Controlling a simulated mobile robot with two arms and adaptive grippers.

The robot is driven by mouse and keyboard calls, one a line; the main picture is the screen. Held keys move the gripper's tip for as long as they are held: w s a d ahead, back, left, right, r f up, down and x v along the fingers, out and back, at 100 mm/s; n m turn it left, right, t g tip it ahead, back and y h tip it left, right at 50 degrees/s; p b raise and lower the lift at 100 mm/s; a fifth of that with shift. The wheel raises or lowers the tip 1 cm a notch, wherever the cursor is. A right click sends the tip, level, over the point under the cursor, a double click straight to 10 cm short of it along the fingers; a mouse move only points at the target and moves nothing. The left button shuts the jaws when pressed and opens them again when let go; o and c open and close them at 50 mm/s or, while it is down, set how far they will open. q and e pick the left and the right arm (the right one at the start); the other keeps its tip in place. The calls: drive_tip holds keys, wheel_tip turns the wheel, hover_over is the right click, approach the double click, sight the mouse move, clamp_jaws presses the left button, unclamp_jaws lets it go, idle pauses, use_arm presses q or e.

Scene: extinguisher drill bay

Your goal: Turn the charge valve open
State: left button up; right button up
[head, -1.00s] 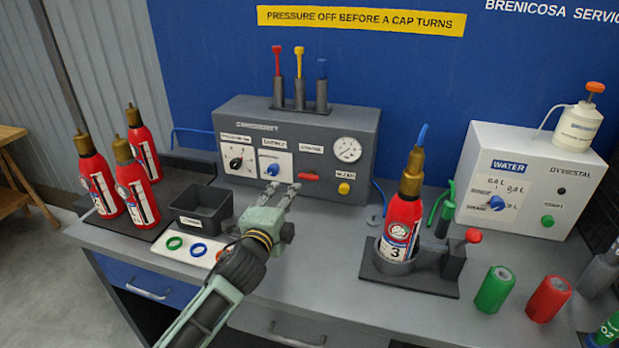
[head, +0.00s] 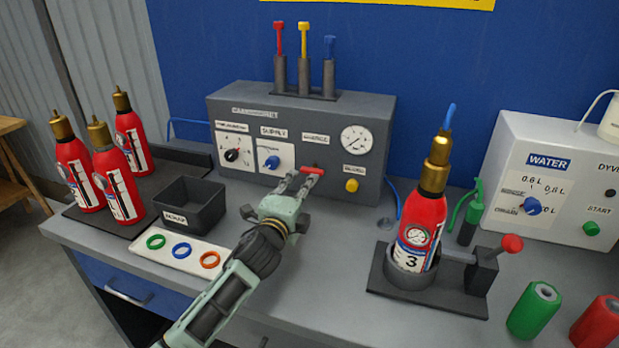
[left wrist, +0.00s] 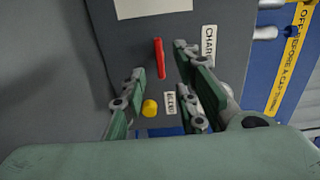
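The charge valve is a small red lever (head: 313,170) below the CHARGE label on the front of the grey charging box (head: 300,113). It lies roughly level across the panel. My left gripper (head: 296,181) is open just in front of the panel, its fingertips at and slightly left of the lever. In the left wrist view the red lever (left wrist: 160,58) shows ahead in the gap between the spread fingers of the left gripper (left wrist: 160,62). I cannot tell whether a finger touches it. My right gripper is not in view.
A blue supply knob (head: 272,162) is left of the lever, a yellow button (head: 351,185) to its right, a gauge (head: 356,139) above. A black bin (head: 190,203) and ring tray (head: 150,250) stand left. Extinguisher 3 (head: 422,225) stands in a clamp at right.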

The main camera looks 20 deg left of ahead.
sight(312, 171)
use_arm(q)
drive_tip(key=shift+w+d, duration=0.1)
drive_tip(key=shift+w, duration=2.85)
drive_tip(key=shift+c, duration=0.3)
clamp_jaws()
